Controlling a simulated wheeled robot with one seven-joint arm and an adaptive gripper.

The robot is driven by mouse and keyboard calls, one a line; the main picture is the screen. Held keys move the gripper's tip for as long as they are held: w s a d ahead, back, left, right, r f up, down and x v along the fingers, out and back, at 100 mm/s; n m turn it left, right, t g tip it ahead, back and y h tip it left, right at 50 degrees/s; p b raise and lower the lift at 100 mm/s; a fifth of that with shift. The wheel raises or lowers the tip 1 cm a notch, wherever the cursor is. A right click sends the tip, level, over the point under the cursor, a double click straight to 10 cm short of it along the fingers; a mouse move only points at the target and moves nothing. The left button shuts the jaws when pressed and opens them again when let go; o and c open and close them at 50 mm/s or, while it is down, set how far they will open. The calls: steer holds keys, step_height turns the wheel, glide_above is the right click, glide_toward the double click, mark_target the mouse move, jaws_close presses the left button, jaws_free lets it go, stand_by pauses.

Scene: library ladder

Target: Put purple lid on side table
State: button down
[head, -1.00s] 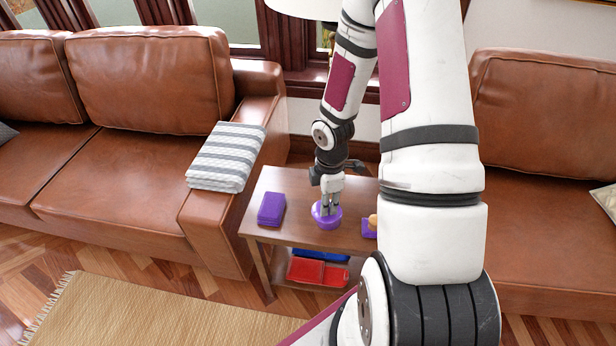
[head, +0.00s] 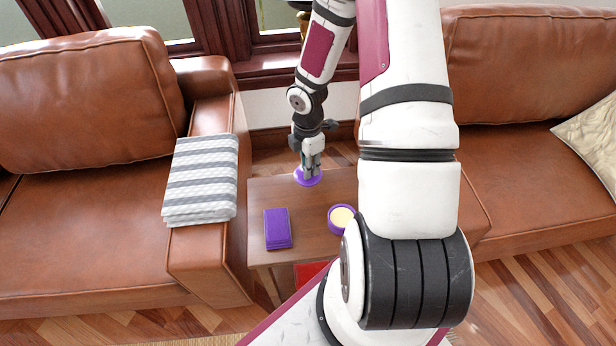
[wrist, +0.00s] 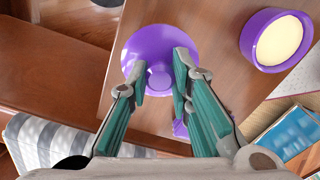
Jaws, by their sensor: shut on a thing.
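The purple lid (head: 308,180) is a round disc with a knob, at the far part of the brown side table (head: 305,239). My gripper (head: 311,172) points down and is shut on the lid's knob. In the wrist view the two fingers (wrist: 160,75) stand either side of the knob, with the purple lid (wrist: 160,42) spread out beyond them. The lid is over the tabletop, at or very near its surface; I cannot tell whether it touches.
A purple stack (head: 277,228) and a purple candle with a cream top (head: 342,218) stand on the table's nearer part. A striped blanket (head: 202,180) lies on the left sofa's armrest. A red item (head: 310,273) shows below the tabletop. Sofas flank the table.

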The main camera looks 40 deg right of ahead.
steer(key=shift+w+a+f+b, duration=0.1)
steer(key=shift+f+b, duration=0.2)
steer(key=shift+f, duration=0.95)
steer(key=shift+w+a+f+b, duration=0.1)
steer(key=shift+f+b, duration=0.2)
steer(key=shift+f, duration=0.9)
steer(key=shift+f, duration=0.3)
steer(key=c, duration=1.4)
jaws_free()
steer(key=shift+c, duration=0.2)
